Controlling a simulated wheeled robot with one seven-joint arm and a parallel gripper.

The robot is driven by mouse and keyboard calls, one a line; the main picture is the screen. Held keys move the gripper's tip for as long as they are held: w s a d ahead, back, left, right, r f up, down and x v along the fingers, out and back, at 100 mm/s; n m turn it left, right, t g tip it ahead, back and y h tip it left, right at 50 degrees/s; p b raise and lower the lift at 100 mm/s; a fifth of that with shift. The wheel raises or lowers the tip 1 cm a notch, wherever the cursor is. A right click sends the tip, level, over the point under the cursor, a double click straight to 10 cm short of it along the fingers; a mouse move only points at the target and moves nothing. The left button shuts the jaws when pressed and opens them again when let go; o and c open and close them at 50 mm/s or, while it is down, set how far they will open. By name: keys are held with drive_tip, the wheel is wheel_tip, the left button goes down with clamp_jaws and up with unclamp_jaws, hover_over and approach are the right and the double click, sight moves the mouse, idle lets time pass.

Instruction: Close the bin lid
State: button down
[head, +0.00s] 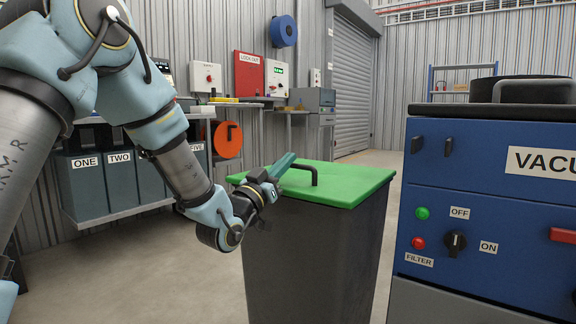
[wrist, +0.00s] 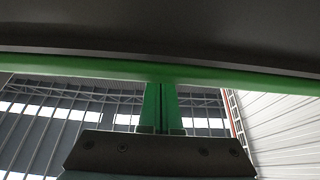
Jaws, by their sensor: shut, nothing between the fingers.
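The green bin lid (head: 345,187) lies flat across the top of the dark grey bin (head: 315,255), with a black handle on it. No gap shows between the lid and the bin's rim on the near side. My gripper (head: 285,165) is at the lid's left side, its fingers shut and empty, reaching over the lid's left part beside the handle. In the wrist view my shut green fingers (wrist: 160,105) meet the lid's green edge (wrist: 80,68) in the picture, with a dark surface beyond it. I cannot tell whether they touch.
A blue vacuum unit (head: 490,200) stands close to the right of the bin. Labelled dark bins (head: 90,185) and a workbench line the back left wall. The floor behind the bin is clear toward the roller shutter (head: 352,85).

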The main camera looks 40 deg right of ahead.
drive_tip(key=shift+a+f+b, duration=0.15)
drive_tip(key=shift+f+b, duration=0.35)
drive_tip(key=shift+f, duration=0.25)
drive_tip(key=shift+f, duration=0.15)
